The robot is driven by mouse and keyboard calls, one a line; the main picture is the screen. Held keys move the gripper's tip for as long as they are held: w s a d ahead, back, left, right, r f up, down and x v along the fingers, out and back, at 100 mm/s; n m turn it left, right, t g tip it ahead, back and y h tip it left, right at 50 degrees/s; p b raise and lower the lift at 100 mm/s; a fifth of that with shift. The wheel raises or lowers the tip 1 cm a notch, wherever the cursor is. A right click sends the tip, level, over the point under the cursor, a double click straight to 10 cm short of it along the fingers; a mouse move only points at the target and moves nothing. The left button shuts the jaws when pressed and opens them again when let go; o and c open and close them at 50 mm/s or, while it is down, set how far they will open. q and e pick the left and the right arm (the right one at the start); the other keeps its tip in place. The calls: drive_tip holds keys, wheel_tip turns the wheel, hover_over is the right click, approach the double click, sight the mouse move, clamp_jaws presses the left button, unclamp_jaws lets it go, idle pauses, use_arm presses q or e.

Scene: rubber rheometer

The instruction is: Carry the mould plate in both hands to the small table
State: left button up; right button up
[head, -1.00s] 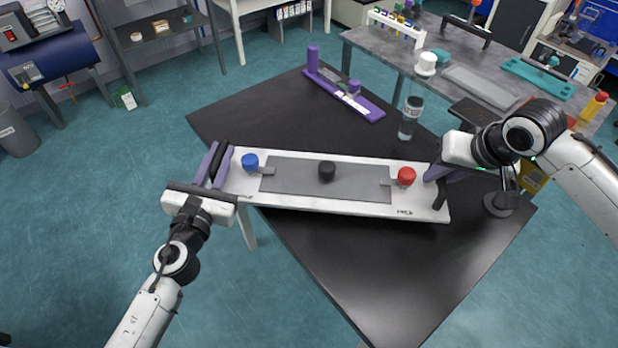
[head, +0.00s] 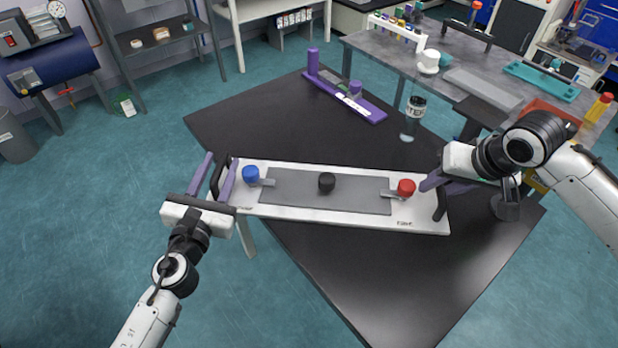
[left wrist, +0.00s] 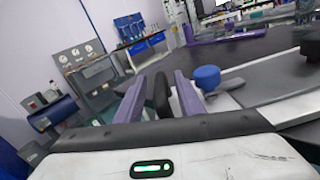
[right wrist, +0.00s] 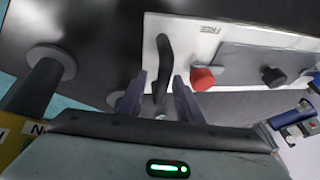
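The mould plate (head: 300,212) is a long white board with a grey centre panel, a black knob in the middle, a blue knob (head: 251,174) at left and a red knob (head: 406,187) at right. It lies over the black-topped table (head: 370,285), its left end past the edge; contact beneath is hidden. My left gripper (head: 214,172) is open, its purple fingers apart on either side of the left black handle (left wrist: 162,95). My right gripper (head: 445,184) is open around the right black handle (right wrist: 163,68), with gaps on both sides in the right wrist view.
A purple fixture (head: 345,95) and a clear bottle (head: 411,120) stand on the black table's far part. A grey stand (head: 505,207) is near its right corner. A grey bench (head: 460,80) with a tube rack is behind. A pale leg (head: 246,238) shows below the plate's left end.

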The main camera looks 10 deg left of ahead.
use_arm(q)
drive_tip(key=s, duration=1.1)
use_arm(e)
drive_tip(key=shift+a, duration=0.1)
drive_tip(key=shift+s+r, duration=0.1)
use_arm(q)
drive_tip(key=shift+s, duration=0.5)
use_arm(e)
drive_tip(key=v, duration=1.1)
drive_tip(key=shift+s+r, duration=0.15)
drive_tip(key=shift+r, duration=0.2)
